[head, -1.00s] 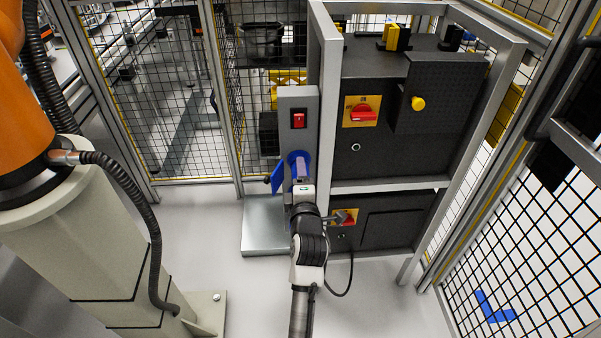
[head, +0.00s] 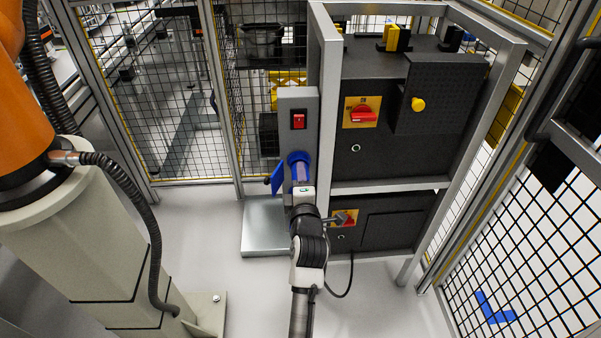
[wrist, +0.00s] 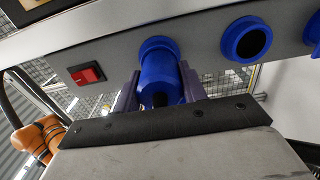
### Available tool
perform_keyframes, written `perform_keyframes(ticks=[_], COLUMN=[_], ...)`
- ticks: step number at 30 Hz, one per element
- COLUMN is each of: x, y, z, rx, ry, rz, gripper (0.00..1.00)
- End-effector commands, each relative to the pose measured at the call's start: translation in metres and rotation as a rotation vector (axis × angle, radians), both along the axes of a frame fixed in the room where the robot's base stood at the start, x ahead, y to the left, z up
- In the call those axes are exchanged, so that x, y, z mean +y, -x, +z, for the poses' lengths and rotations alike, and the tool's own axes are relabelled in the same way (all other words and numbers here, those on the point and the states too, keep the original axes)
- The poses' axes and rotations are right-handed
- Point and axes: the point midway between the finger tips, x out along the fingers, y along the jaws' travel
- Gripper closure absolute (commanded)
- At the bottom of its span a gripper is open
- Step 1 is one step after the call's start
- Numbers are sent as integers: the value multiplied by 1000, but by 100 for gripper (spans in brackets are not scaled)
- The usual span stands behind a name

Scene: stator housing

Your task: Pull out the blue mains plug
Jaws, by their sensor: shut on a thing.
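The blue mains plug (wrist: 160,86) shows in the wrist view between the two fingers of my gripper (wrist: 158,92), which is shut on it. Behind it is a round blue collar (wrist: 158,48) on the grey panel. I cannot tell how far the plug sits in the socket, because the fingers and gripper body hide part of it. A blue flap (head: 278,177) hangs open at the left.
A red switch (head: 299,120) is above the socket. A second, empty blue socket (wrist: 246,40) is beside it in the wrist view. A dark cabinet (head: 385,150) with red rotary switches stands to the right.

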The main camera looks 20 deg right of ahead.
Motion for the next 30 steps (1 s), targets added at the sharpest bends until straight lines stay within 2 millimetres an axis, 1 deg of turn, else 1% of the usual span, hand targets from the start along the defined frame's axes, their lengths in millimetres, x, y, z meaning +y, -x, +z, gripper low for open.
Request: perform_keyframes(ticks=[19,30], x=[2,6], y=[6,23], z=[0,0], rx=[-2,-1], ry=[1,0], rz=[0,0], gripper=[86,86])
